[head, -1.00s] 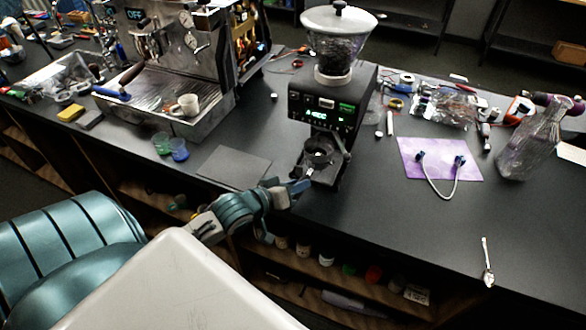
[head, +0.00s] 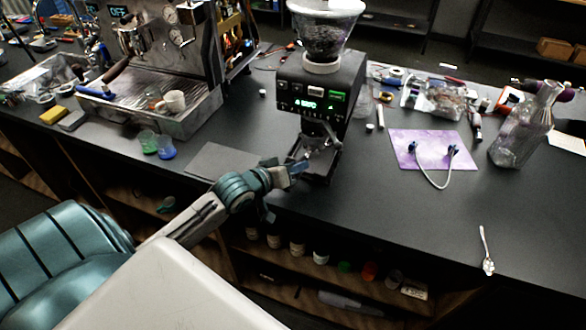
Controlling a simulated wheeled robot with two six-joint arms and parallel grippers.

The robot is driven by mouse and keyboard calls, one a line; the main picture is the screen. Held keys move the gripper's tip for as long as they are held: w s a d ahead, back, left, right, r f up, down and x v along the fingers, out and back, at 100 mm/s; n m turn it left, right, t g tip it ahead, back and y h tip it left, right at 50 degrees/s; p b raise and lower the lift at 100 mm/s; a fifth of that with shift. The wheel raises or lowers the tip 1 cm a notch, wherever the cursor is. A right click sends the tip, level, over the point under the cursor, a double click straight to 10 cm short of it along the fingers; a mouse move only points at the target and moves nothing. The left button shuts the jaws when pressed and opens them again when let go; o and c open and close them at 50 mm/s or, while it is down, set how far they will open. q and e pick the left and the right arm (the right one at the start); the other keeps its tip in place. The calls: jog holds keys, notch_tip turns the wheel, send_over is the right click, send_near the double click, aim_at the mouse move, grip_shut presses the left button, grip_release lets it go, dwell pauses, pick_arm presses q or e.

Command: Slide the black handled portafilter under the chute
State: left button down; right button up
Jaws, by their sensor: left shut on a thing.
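The grinder (head: 318,95) stands on the counter with a clear bean hopper on top and lit buttons on its front. Its chute area (head: 318,135) is low on the front, above a dark base. The black handled portafilter (head: 319,153) appears at the front of the grinder, under the chute; its handle is mostly hidden by my gripper. My left gripper (head: 298,168) reaches in from the left at the grinder's lower front and is shut on the portafilter. Whether the portafilter is fully seated I cannot tell. My right gripper is not in view.
A dark mat (head: 215,161) lies left of my gripper.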

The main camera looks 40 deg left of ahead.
pick_arm(q)
jog(key=shift+f, duration=0.15)
jog(key=c, duration=1.2)
grip_release()
jog(key=shift+o, duration=0.8)
jog(key=shift+s, duration=0.1)
jog(key=shift+f, duration=0.15)
